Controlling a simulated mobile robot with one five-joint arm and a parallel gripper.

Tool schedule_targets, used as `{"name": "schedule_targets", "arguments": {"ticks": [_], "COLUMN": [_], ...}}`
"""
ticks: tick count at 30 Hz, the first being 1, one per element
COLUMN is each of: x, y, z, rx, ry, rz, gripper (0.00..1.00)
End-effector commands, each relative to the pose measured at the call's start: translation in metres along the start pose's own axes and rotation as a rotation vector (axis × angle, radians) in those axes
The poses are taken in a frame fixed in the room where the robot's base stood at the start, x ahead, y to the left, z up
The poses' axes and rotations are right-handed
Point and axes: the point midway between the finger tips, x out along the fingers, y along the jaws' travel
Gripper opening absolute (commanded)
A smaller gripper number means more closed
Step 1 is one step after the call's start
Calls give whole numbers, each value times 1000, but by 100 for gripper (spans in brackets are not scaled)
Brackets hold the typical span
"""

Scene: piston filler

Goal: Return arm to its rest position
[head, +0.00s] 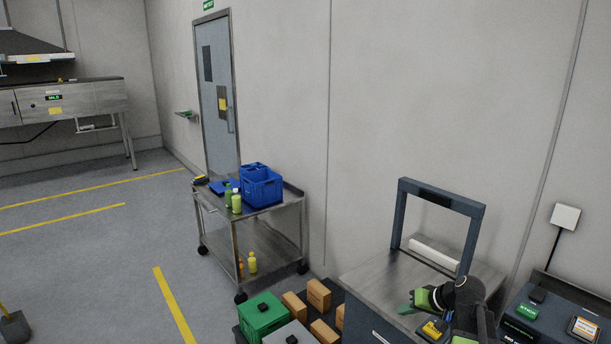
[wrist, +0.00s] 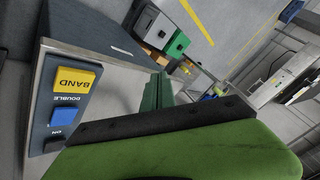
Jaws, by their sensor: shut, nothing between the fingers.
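My gripper (head: 411,305) shows at the lower right of the head view, in front of the steel-topped machine with a dark upright frame (head: 474,232). Its green fingers are together with nothing between them. In the wrist view the green fingertips (wrist: 157,92) are closed and point out past the machine's edge. A yellow button marked BAND (wrist: 76,79) and a blue button (wrist: 69,114) sit on the machine's dark panel at the left of the wrist view. Part of the machine top is hidden behind my arm in the head view.
A steel cart (head: 236,249) with blue crates (head: 262,188) and bottles stands left of the machine. A green box (head: 262,318) and several brown cartons lie low beside it. A control box (head: 560,312) is at the far right. The floor at left is mostly clear.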

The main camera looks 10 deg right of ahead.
Motion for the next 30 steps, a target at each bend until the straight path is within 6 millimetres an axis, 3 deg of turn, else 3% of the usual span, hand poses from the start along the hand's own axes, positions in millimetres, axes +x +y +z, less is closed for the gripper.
{"name": "schedule_targets", "arguments": {"ticks": [1,6,9,11,13,15,20,30], "x": [24,77,92,95,92,79,60,60], "y": [-41,-144,-183,-197,-203,-185,-158,-159], "z": [13,73,112,134,158,170,178,178], "rx": [-59,-219,-288,-316,-330,-293,-194,-162], "ry": [-59,-264,-372,-428,-490,-529,-566,-564], "rz": [-12,16,70,117,197,301,444,449], "gripper": [0,0,0,0,0,0,0,0]}}
